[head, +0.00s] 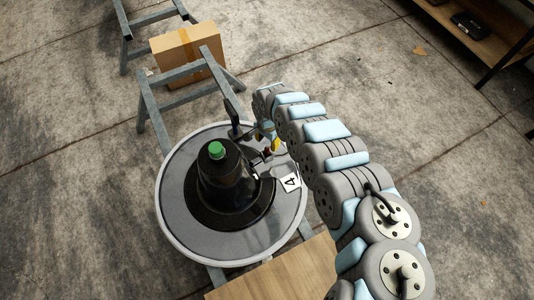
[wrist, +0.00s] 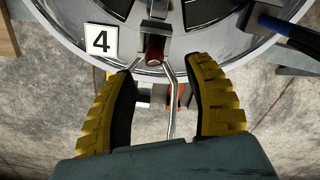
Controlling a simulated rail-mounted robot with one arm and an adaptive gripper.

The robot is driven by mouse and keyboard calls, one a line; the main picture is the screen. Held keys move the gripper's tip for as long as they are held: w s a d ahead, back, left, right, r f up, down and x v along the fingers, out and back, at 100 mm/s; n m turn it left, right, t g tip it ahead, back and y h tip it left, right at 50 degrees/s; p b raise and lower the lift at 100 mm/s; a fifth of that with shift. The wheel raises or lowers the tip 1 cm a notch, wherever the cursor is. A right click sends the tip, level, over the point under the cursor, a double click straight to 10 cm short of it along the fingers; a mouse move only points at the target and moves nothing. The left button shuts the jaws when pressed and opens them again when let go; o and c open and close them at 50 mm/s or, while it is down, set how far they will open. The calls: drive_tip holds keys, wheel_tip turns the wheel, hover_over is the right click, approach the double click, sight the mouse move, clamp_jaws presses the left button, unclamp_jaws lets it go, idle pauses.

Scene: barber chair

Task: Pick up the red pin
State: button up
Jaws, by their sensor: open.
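The red pin (wrist: 155,48) shows in the wrist view as a short dark red cylinder at the rim of the round metal base (wrist: 70,12). It sits at a metal bracket, and bent metal rods run below it. My gripper (wrist: 158,66) has thick yellow ridged fingers, spread wide to the left and right. The pin lies between and just beyond the fingertips, with a gap on both sides. In the head view the yellow fingers (head: 276,145) show small at the right of the round base (head: 180,215), and the pin is too small to make out clearly there.
A black cone with a green cap (head: 216,150) stands on the base. A white "4" tag (wrist: 101,40) is left of the pin; a blue-and-black handle (wrist: 288,30) is at right. Grey metal frames, a cardboard box (head: 187,50) and a wooden board (head: 280,278) surround the base.

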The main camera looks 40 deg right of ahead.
sight(267, 149)
drive_tip(key=shift+s+f+b, duration=0.1)
drive_tip(key=shift+f+b, duration=0.35)
drive_tip(key=shift+f, duration=0.4)
drive_tip(key=shift+s+a+f+b, duration=0.2)
drive_tip(key=shift+f+b, duration=0.2)
drive_tip(key=shift+f, duration=0.25)
drive_tip(key=shift+s+a+f+b, duration=0.1)
drive_tip(key=shift+a+f+b, duration=0.1)
drive_tip(key=shift+f+b, duration=0.3)
drive_tip(key=shift+w+d+f, duration=0.1)
drive_tip(key=shift+w+f, duration=0.05)
drive_tip(key=shift+f, duration=0.7)
clamp_jaws()
